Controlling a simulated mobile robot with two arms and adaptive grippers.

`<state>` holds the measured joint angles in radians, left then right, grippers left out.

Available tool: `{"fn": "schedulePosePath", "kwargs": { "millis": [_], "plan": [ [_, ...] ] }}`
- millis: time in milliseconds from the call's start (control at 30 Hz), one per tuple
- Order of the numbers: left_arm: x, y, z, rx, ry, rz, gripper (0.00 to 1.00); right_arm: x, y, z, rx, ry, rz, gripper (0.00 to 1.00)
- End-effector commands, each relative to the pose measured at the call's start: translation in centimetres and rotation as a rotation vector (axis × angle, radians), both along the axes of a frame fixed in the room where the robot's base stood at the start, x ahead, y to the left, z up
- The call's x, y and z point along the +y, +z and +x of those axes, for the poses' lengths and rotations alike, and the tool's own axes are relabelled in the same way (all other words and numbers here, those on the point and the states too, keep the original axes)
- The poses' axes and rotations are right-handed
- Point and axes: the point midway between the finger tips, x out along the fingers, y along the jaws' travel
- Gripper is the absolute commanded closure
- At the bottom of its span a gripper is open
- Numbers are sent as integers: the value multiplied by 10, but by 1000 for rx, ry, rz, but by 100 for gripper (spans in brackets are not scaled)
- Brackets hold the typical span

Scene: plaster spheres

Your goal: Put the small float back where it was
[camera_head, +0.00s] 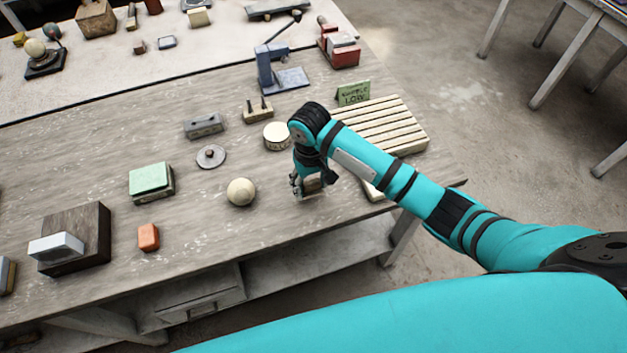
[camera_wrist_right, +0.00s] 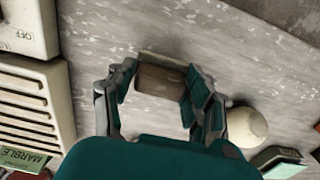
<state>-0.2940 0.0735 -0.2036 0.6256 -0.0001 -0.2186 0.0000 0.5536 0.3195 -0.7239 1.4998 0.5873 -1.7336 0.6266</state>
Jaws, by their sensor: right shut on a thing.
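The small float has a brown wooden handle (camera_wrist_right: 160,80) and a thin pale plate (camera_wrist_right: 163,59) in the right wrist view. In the head view its handle (camera_head: 313,184) shows under my right gripper (camera_head: 310,188). My right gripper (camera_wrist_right: 162,95) is shut on the handle, one finger on each side. The float is low over the wooden table, near its front edge; I cannot tell whether the plate touches the table. My fingers and wrist hide part of it. My left gripper is not in view.
A plaster sphere (camera_head: 241,192) sits left of the float. A slatted rack (camera_head: 393,127) and green sign (camera_head: 353,93) stand behind and right. A round tin (camera_head: 277,136) and grey knobbed disc (camera_head: 211,157) are behind-left. Bare tabletop lies between sphere and float.

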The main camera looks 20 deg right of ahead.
Motion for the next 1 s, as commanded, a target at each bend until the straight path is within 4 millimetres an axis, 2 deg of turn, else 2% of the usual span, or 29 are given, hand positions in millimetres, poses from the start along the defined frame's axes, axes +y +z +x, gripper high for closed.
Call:
{"fn": "schedulePosePath", "kwargs": {
  "millis": [233,400,500,833,867,1000],
  "plan": [
    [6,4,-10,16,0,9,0,-14,-1,21,0,-1,-1,79],
    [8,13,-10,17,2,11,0,-14,-27,19,3,0,-1,79],
    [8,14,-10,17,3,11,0,-13,-36,20,0,1,0,79],
    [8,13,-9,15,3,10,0,-13,-40,20,0,1,0,79],
    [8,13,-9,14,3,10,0,-13,-40,20,-1,1,1,47],
    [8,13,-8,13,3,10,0,-13,-40,20,-1,1,0,29]
  ]
}}
